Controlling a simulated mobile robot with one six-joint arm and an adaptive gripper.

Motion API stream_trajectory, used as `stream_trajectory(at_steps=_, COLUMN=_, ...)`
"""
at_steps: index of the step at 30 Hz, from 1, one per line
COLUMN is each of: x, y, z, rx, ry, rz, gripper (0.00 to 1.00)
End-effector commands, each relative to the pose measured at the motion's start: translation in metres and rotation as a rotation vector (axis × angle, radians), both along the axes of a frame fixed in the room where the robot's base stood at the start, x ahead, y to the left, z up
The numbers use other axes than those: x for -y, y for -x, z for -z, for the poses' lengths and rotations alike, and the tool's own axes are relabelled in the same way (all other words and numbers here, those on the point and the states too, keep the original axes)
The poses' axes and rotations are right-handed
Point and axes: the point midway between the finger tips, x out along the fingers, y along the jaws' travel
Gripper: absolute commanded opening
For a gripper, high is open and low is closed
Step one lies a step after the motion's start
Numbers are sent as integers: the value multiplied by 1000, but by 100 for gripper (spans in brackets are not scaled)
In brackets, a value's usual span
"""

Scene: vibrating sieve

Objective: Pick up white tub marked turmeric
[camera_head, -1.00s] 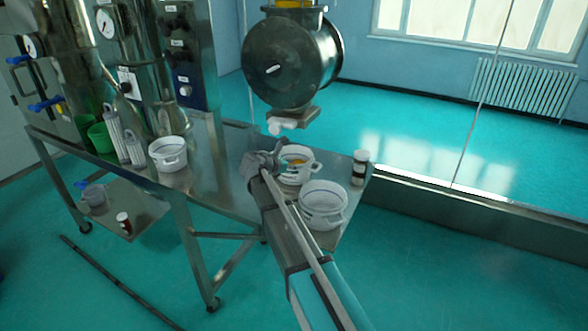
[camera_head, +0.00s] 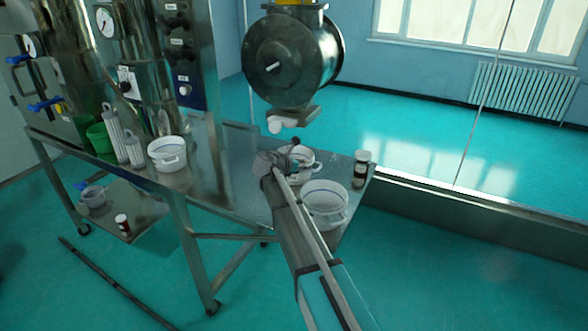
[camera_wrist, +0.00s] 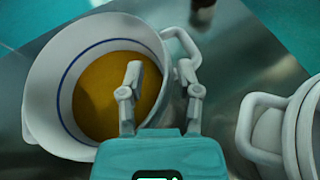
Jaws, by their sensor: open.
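A white two-handled tub (camera_wrist: 42,95) with a blue line inside and orange-yellow powder fills the left of the wrist view. I cannot read a label on it. In the head view this tub (camera_head: 309,164) stands on the steel table, partly hidden behind my gripper (camera_head: 288,152). In the wrist view my gripper (camera_wrist: 159,78) is open and empty. Its left finger overlaps the tub's opening and its right finger shows outside the rim beside a handle (camera_wrist: 184,50). I cannot tell whether the fingers touch the tub.
Another white tub (camera_head: 327,208) stands close by, nearer the table's front edge; its handle (camera_wrist: 254,122) shows right of my gripper. A brown bottle (camera_head: 360,167) is to the right. The sieve drum's outlet (camera_head: 292,117) hangs above. A third white tub (camera_head: 167,162) stands left.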

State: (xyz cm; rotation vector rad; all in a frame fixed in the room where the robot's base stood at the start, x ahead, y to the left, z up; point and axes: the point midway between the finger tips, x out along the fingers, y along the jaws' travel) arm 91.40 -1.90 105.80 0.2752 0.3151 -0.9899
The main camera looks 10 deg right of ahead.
Motion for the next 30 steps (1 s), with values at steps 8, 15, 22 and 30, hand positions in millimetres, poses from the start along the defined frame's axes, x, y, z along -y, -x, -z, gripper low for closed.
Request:
stream_trajectory(at_steps=8, x=0, y=0, z=0, rx=0, ry=0, rz=0, gripper=37)
stream_trajectory(at_steps=15, x=0, y=0, z=0, rx=0, ry=0, rz=1, gripper=0)
stream_trajectory(at_steps=22, x=0, y=0, z=0, rx=0, ry=0, rz=1, gripper=0)
stream_trajectory(at_steps=30, x=0, y=0, z=0, rx=1, ry=0, rz=1, gripper=0)
